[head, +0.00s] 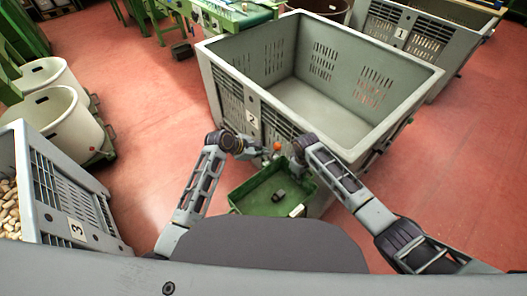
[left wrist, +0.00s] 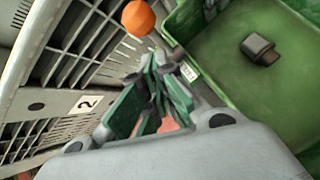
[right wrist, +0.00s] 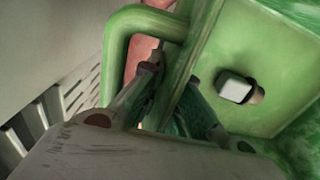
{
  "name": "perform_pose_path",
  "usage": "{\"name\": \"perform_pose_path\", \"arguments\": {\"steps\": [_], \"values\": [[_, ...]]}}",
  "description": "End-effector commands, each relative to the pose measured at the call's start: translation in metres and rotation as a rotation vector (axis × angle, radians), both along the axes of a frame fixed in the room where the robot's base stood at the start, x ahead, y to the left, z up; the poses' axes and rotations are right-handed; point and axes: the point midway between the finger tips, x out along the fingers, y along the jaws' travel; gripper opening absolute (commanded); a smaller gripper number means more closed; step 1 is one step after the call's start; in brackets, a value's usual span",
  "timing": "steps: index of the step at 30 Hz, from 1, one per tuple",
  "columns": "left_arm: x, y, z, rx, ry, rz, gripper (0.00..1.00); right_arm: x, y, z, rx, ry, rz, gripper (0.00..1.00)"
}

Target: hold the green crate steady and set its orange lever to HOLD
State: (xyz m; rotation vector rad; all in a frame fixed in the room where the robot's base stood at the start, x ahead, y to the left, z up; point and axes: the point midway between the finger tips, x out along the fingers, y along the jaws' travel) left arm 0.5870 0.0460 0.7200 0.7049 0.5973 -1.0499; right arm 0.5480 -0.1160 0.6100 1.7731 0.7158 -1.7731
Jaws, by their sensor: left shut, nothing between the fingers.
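The green crate (head: 245,197) is an open tray at the foot of the large grey bin. A dark block (head: 279,195) lies in it; the block also shows in the left wrist view (left wrist: 258,48). The lever's orange ball knob (head: 277,147) stands by the crate's far side; it is at the top of the left wrist view (left wrist: 138,18). My left gripper (left wrist: 152,78) is shut and empty, its tips just short of the knob. My right gripper (right wrist: 172,75) has its fingers on both sides of the crate's wall (right wrist: 188,60), beside the green handle, seemingly clamped. I cannot read the lever's setting.
The grey bin (head: 330,110) marked 2 stands close behind both grippers. Bin 3 (head: 70,215) is at the left with pale stoppers, near white tubs (head: 45,120). A white label (left wrist: 189,72) is on the crate. Red floor is free between the tubs and bin 2.

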Motion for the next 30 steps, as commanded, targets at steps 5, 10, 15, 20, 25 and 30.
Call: {"name": "perform_pose_path", "arguments": {"steps": [5,10,15,20,25,30], "values": [[-0.006,0.021,-0.008,-0.001,0.001,0.001,0.00,0.001,-0.001,-0.001,-0.001,-0.003,0.000,0.00],[-0.010,0.032,0.004,-0.001,-0.002,0.001,0.00,0.001,-0.002,-0.001,-0.001,-0.003,0.000,0.00],[-0.017,0.042,0.020,-0.001,-0.003,0.002,0.00,0.001,-0.002,-0.001,-0.001,-0.003,0.000,0.00],[-0.022,0.050,0.036,0.000,-0.003,0.001,0.00,0.001,-0.002,-0.001,-0.002,-0.002,0.000,0.00],[-0.029,0.061,0.053,-0.001,-0.001,0.002,0.00,0.001,-0.002,0.000,-0.002,-0.002,0.000,0.00],[-0.034,0.068,0.066,-0.001,-0.002,0.001,0.00,0.001,-0.002,0.000,-0.002,-0.002,0.000,0.00]]}}
